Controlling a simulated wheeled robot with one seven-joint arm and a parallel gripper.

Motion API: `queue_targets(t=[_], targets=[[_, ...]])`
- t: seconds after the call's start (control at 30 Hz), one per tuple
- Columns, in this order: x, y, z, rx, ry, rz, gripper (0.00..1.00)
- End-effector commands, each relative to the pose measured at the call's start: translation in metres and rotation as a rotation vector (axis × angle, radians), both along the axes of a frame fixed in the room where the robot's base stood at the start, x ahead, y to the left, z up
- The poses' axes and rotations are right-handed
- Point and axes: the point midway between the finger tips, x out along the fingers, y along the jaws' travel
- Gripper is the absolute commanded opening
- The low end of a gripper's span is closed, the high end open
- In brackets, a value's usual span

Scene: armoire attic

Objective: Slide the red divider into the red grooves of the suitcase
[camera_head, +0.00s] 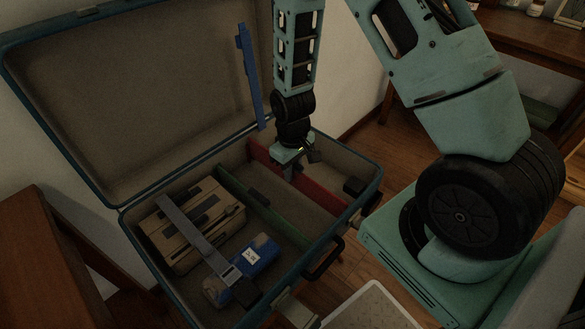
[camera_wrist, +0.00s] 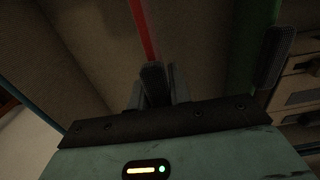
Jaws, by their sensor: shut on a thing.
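The open suitcase (camera_head: 307,264) has a blue rim and a tan lining, and its lid leans back at the upper left. The red divider (camera_head: 318,190) stands inside the right part of the suitcase, running from the back wall toward the front. My gripper (camera_head: 290,172) is over it and shut on it near its middle. In the wrist view the red divider (camera_wrist: 143,30) is a thin red strip running up from my gripper (camera_wrist: 158,88). The red grooves cannot be made out. Whether the divider is fully down is hidden by the dark and by my gripper.
A green divider (camera_head: 262,208) stands left of the red one. A tan strapped box (camera_head: 190,225) and a blue-labelled pack (camera_head: 250,262) lie in the left part. A blue upright strip (camera_head: 250,75) stands by the lid.

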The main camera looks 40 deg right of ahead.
Motion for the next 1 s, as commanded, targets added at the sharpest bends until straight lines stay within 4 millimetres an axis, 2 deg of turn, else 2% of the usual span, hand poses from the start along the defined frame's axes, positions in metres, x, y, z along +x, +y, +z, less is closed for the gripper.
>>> queue_targets(t=[1.0], targets=[[0.0,0.0,-0.025,0.0,0.0,0.0,0.0]])
